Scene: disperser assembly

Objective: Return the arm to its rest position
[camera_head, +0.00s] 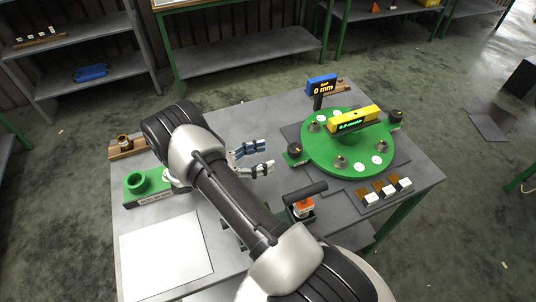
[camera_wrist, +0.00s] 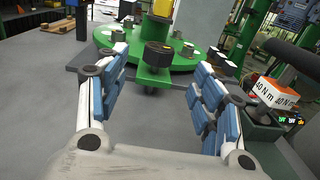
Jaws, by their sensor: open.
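My gripper (camera_head: 262,158) is open and empty, with blue pads on its fingers. It hangs above the middle of the grey table (camera_head: 240,125), left of the green round disperser plate (camera_head: 325,162). In the wrist view my gripper's fingers (camera_wrist: 160,100) are spread wide, with bare table and the green plate (camera_wrist: 185,60) beyond them. A black knob (camera_wrist: 157,54) on the plate's near edge shows between the fingers. My arm reaches in from the bottom of the head view, bends at the left and hides part of the table.
A torque tool (camera_head: 304,205) with an orange-white label stands near the front. A yellow bar (camera_head: 353,119) and a blue display (camera_head: 321,85) are at the plate. A green ring fixture (camera_head: 148,184) and a white sheet (camera_head: 165,255) lie left. White-and-brown blocks (camera_head: 384,190) sit front right.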

